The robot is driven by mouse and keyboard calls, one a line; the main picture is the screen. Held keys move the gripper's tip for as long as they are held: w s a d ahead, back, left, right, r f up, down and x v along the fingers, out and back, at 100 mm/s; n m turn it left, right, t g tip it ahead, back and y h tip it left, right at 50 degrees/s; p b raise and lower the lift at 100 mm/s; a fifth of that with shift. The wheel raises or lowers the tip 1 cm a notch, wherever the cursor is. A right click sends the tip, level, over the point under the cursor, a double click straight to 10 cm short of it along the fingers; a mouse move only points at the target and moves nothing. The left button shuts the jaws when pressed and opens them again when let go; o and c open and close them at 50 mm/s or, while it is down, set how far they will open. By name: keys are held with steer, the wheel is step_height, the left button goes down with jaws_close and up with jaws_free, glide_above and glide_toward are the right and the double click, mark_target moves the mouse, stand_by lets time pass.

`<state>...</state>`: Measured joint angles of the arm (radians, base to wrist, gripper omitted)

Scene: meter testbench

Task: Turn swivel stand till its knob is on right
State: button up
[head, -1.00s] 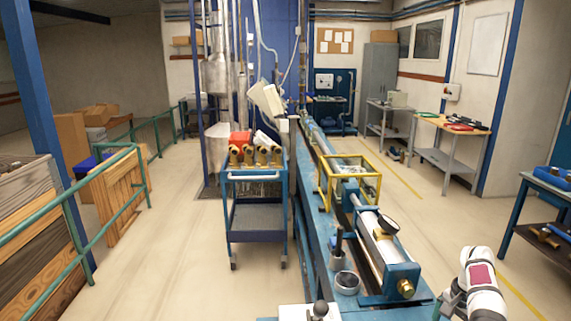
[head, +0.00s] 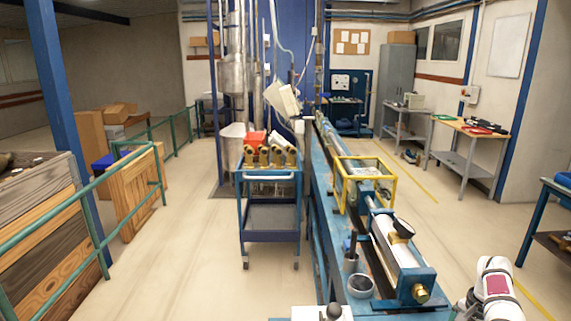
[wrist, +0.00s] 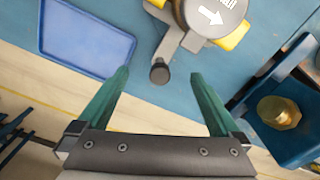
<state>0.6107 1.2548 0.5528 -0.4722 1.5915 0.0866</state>
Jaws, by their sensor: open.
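The swivel stand (wrist: 207,14) shows at the top of the wrist view, partly cut off. It has a round grey top with a white arrow, yellow parts at its sides, and a grey arm. A dark round knob (wrist: 160,72) sits at the end of that arm, pointing toward my gripper. My gripper (wrist: 158,80) is open, its two green fingers spread. The knob appears in the gap between the fingertips; I cannot tell its depth from them. In the head view my arm is at the lower right, and I cannot make out the stand or gripper.
A blue tray (wrist: 88,38) lies left of the stand on the blue surface. A blue block with a brass fitting (wrist: 278,112) stands close on the right. In the head view, a long blue bench (head: 318,220) holds a yellow frame (head: 365,185). A cart (head: 270,222) stands left of it.

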steer(key=shift+r, duration=2.75)
step_height(320, 180, up, 2)
steer(key=shift+r, duration=0.2)
steer(key=shift+f, duration=2.8)
steer(key=shift+f, duration=0.1)
steer(key=shift+f, duration=1.05)
steer(key=shift+c, duration=0.3)
